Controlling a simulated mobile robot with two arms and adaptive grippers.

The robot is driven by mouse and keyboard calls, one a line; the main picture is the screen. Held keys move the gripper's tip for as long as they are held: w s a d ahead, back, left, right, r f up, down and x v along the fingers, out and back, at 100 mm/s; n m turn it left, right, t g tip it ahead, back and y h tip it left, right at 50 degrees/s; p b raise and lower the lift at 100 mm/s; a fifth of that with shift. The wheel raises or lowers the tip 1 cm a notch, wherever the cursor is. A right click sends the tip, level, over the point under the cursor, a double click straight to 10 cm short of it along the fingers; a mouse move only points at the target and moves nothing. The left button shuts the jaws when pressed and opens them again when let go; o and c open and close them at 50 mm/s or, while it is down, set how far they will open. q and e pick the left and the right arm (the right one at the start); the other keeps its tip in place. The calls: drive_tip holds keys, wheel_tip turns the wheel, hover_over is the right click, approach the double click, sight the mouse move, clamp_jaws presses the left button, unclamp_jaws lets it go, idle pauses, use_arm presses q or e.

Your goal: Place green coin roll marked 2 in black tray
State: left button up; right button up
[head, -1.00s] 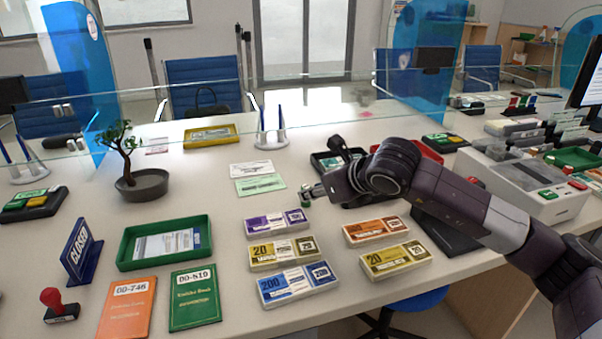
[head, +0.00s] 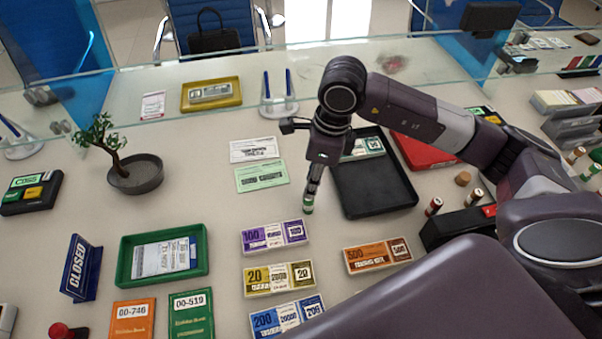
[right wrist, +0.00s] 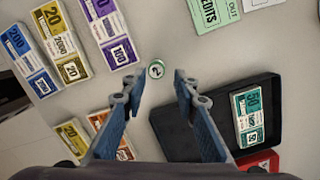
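The green coin roll (head: 308,206) stands upright on the counter, left of the black tray. In the right wrist view, its round end marked 2 (right wrist: 156,69) faces the camera. My right gripper (head: 312,184) points down just above the roll. In the right wrist view its two fingers (right wrist: 157,84) are spread apart, with the roll visible beyond and between the tips, not gripped. The black tray (head: 375,195) lies just right of the gripper and holds a teal banknote bundle (head: 362,147). The tray (right wrist: 180,132) is partly hidden by a finger. My left gripper is not in view.
Purple (head: 275,236), yellow (head: 279,279), blue (head: 288,315) and orange (head: 378,255) note bundles lie in front. A red tray (head: 425,150) and a dark coin holder (head: 455,228) are to the right. Paper slips (head: 262,176) lie behind the roll.

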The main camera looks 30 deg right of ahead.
sight(308, 200)
drive_tip(key=shift+s+f, duration=0.1)
drive_tip(key=shift+f, duration=0.1)
drive_tip(key=shift+s+a+f, duration=0.2)
drive_tip(key=shift+s+f, duration=0.1)
drive_tip(key=shift+f, duration=0.4)
drive_tip(key=shift+a+f+p, duration=0.1)
drive_tip(key=shift+f+p, duration=0.25)
drive_tip(key=shift+f, duration=0.05)
drive_tip(key=f, duration=0.2)
drive_tip(key=f+p, duration=0.1)
drive_tip(key=f, duration=0.1)
drive_tip(key=shift+w, duration=0.3)
drive_tip(key=shift+a+f, duration=0.1)
drive_tip(key=shift+f, duration=0.25)
clamp_jaws()
